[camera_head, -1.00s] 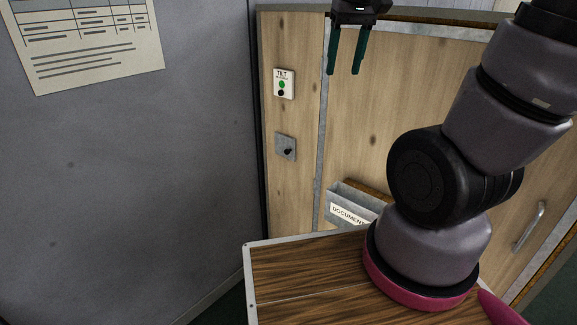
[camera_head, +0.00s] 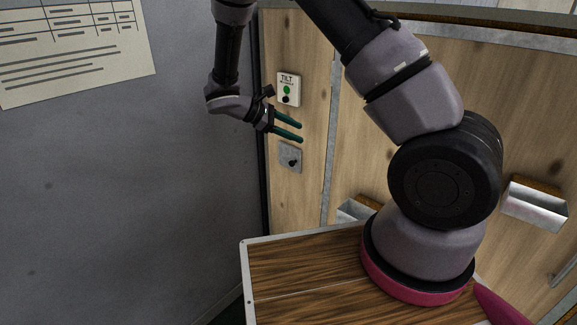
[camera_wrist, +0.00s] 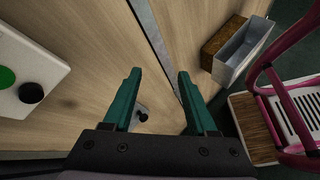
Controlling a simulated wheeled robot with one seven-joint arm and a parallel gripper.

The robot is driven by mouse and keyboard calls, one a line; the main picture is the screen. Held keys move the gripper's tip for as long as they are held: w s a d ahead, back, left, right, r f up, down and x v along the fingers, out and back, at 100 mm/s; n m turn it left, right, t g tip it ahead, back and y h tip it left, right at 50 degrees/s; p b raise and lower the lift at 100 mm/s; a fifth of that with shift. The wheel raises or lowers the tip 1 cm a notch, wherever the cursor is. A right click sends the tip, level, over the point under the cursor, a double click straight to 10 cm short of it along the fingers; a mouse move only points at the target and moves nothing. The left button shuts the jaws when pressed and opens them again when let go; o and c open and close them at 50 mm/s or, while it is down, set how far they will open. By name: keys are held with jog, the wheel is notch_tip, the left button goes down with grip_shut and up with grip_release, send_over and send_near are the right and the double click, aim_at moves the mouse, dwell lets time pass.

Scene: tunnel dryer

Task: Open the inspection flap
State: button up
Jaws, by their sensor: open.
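A wooden panel wall (camera_head: 355,120) stands behind my arm, with a narrow panel (camera_head: 307,60) at its left, split off by a grey metal strip. I cannot tell which part is the inspection flap. A small grey plate with a black knob (camera_head: 289,158) is on the narrow panel. My gripper (camera_head: 300,132) is open and empty, its green fingers just above that plate in the head view. In the wrist view the fingers (camera_wrist: 159,72) point at the wood, and the black knob (camera_wrist: 143,115) shows between them. The distance to it is unclear.
A white TILT plate (camera_head: 288,89) with a green and a black button is just above the fingers. Grey bins (camera_head: 535,207) hang on the panels. A metal handle (camera_head: 563,267) is at the far right. A grey wall (camera_head: 120,190) bounds the left.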

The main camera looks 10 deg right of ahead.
aim_at(291, 164)
jog(key=w+a+f+n+t+h, duration=0.1)
jog(key=a+f+n+t, duration=0.4)
jog(key=f, duration=0.4)
jog(key=w+a+f+n+t+h, duration=0.25)
jog(key=f+n+t, duration=0.25)
jog(key=f+n, duration=0.3)
jog(key=shift+m+y, duration=0.35)
jog(key=shift+m, duration=0.35)
jog(key=x, duration=0.9)
jog(key=shift+d+f, duration=0.35)
jog(key=shift+f, duration=0.05)
grip_shut()
